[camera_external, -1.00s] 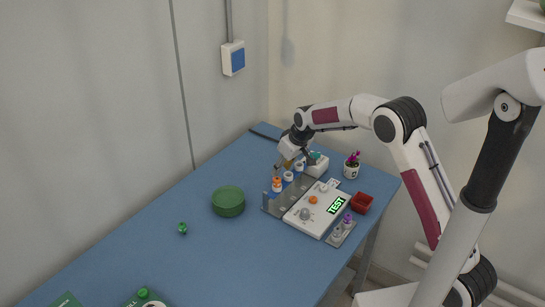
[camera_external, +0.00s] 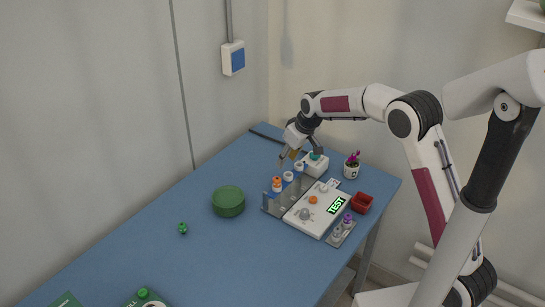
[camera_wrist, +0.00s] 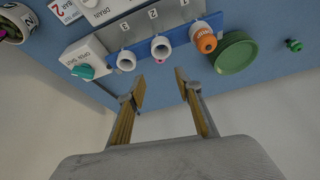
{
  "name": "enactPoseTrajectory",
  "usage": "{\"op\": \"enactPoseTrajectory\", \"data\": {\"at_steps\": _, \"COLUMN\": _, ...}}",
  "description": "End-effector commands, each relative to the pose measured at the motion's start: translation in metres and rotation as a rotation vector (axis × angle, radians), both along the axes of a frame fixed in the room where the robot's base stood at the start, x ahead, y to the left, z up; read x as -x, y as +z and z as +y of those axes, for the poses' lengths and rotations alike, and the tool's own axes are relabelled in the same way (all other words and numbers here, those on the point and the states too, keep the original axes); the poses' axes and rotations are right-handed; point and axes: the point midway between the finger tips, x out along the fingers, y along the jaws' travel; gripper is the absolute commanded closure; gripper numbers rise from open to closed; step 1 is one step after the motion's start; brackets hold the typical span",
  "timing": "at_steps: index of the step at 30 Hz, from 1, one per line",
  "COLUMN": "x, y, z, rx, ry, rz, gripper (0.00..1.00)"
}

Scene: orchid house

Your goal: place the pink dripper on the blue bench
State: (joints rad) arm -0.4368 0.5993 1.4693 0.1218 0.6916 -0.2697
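A small pink spot (camera_wrist: 161,62) shows at the rim of the middle white holder in the wrist view; I cannot tell whether it is the pink dripper. The holder rack (camera_external: 272,207) stands on the blue bench (camera_external: 170,250), with two white holders and an orange-capped piece (camera_wrist: 204,42). In the external view the orange-capped piece (camera_external: 277,184) is at the rack's near end. My gripper (camera_wrist: 159,88) is open, with nothing between its fingers, close to the rack. In the external view my gripper (camera_external: 288,160) is above the rack's far end.
A green bowl (camera_external: 228,203) stands left of the rack. The bench's left part is mostly clear.

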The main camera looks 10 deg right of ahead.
Motion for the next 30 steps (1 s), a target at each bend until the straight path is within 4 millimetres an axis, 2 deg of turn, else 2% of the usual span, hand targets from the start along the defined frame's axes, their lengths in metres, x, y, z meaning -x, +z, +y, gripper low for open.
{"op": "enactPoseTrajectory", "data": {"at_steps": 17, "x": 0.001, "y": 0.005, "z": -0.004, "rx": 0.0, "ry": -0.006, "rz": -0.002, "gripper": 0.66}}
{"op": "enactPoseTrajectory", "data": {"at_steps": 23, "x": 0.011, "y": 0.026, "z": -0.024, "rx": -0.004, "ry": -0.034, "rz": -0.007, "gripper": 0.66}}
{"op": "enactPoseTrajectory", "data": {"at_steps": 30, "x": 0.036, "y": 0.067, "z": -0.067, "rx": -0.008, "ry": -0.098, "rz": -0.017, "gripper": 0.66}}
